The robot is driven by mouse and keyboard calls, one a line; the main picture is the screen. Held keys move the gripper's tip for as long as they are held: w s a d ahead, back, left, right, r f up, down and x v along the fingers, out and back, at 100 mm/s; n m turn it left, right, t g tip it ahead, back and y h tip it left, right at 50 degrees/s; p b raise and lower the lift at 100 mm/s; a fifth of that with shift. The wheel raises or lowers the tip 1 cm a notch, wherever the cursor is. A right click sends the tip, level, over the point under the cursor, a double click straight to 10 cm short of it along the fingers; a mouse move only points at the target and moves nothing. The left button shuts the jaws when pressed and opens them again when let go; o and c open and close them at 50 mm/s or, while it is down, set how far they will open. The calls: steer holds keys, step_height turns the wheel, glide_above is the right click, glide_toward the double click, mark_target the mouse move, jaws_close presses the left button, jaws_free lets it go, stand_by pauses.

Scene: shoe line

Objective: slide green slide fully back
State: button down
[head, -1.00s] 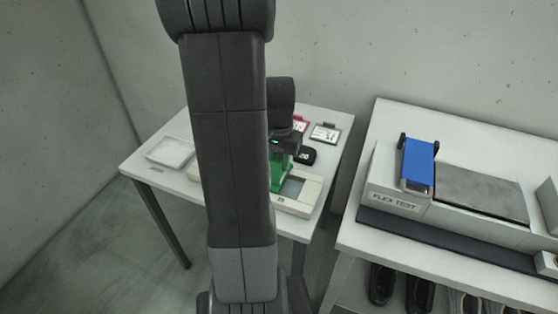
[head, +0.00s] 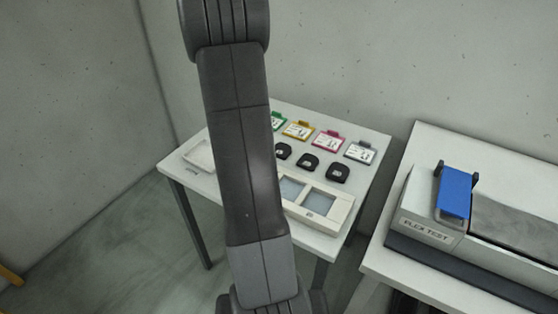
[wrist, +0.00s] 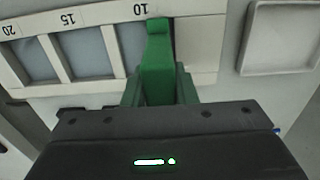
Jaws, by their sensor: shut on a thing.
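The green slide (wrist: 156,62) shows in the wrist view, standing across the white scale track (wrist: 75,16) just right of the printed 10. My gripper (wrist: 158,90) is shut on the green slide. In the head view, my arm hides both the slide and my gripper. The right part of the track (head: 344,213) shows there, with two grey windows uncovered. In the wrist view, the windows lie left of the slide, under the marks 20, 15 and 10. A plain stretch of track continues to the right of the slide.
A shallow white tray (wrist: 280,38) lies beyond the track's right end in the wrist view. In the head view, several coloured cards (head: 328,140) and black pucks (head: 308,162) lie behind the track. A flex tester with a blue part (head: 455,192) stands on the right-hand table.

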steer(key=w+a, duration=0.2)
steer(key=a, duration=0.1)
steer(key=w+a, duration=0.1)
steer(key=a, duration=0.1)
steer(key=shift+w+a+r, duration=0.1)
steer(key=shift+w+a, duration=0.05)
steer(key=shift+w, duration=0.15)
steer(key=c, duration=1.2)
jaws_free()
steer(key=shift+w+a, duration=0.1)
steer(key=shift+a, duration=0.05)
steer(key=shift+o, duration=0.2)
step_height(320, 180, up, 14)
steer(key=shift+f, duration=0.2)
step_height(320, 180, down, 14)
steer(key=shift+r, duration=0.1)
steer(key=shift+s+d, duration=0.25)
steer(key=shift+d, duration=0.15)
